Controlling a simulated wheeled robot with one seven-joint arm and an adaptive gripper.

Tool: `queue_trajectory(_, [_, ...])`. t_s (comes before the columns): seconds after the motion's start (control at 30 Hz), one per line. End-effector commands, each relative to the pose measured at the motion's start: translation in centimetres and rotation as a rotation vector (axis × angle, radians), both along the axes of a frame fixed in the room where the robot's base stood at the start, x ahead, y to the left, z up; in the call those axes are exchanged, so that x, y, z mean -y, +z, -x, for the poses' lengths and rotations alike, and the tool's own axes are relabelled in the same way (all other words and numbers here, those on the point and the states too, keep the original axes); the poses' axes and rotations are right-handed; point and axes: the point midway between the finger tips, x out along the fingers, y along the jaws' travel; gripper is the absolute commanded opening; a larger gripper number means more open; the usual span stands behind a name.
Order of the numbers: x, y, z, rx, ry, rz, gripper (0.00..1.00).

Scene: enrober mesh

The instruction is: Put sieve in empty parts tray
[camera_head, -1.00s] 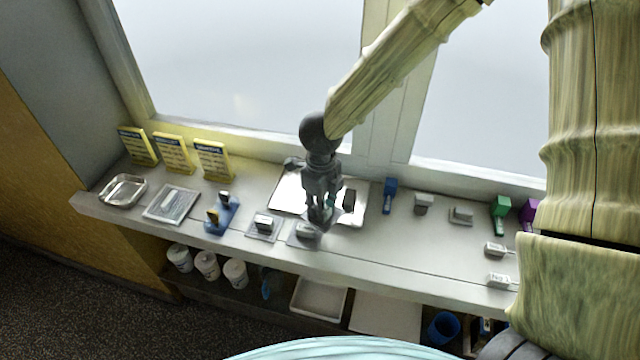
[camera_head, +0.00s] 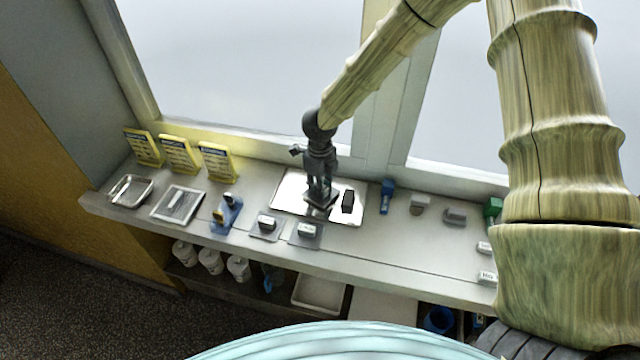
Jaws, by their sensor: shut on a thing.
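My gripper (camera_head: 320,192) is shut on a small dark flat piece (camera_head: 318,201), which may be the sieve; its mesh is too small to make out. A black block (camera_head: 348,201) is at that tray's right side. At the far left of the bench is a small shiny metal tray (camera_head: 130,203), seemingly empty apart from reflections. Beside it lies a pale-framed tray (camera_head: 160,211) with a grey inside and a light strip. Which is the parts tray is unclear.
On the bench (camera_head: 375,258), a blue stand (camera_head: 227,214) and two pads with blocks (camera_head: 268,224) (camera_head: 308,230) sit in front of the wide tray. Yellow signs (camera_head: 180,155) stand behind the left trays. A blue item (camera_head: 387,195) and grey blocks (camera_head: 455,215) are to the right.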

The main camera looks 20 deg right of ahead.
Motion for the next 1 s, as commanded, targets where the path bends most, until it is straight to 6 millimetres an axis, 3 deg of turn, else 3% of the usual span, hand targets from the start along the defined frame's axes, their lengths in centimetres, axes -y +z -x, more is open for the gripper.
queue_trajectory(0.47, [0.00, -0.76, 0.05, -0.001, 0.000, 0.001, 0.00])
queue_trajectory(0.5, [0.00, -0.71, 0.04, 0.000, 0.000, 0.000, 0.25])
queue_trajectory(0.6, [0.01, -0.71, 0.05, -0.001, 0.000, 0.001, 0.41])
queue_trajectory(1.0, [0.02, -0.31, 0.03, 0.000, 0.000, 0.000, 0.41])
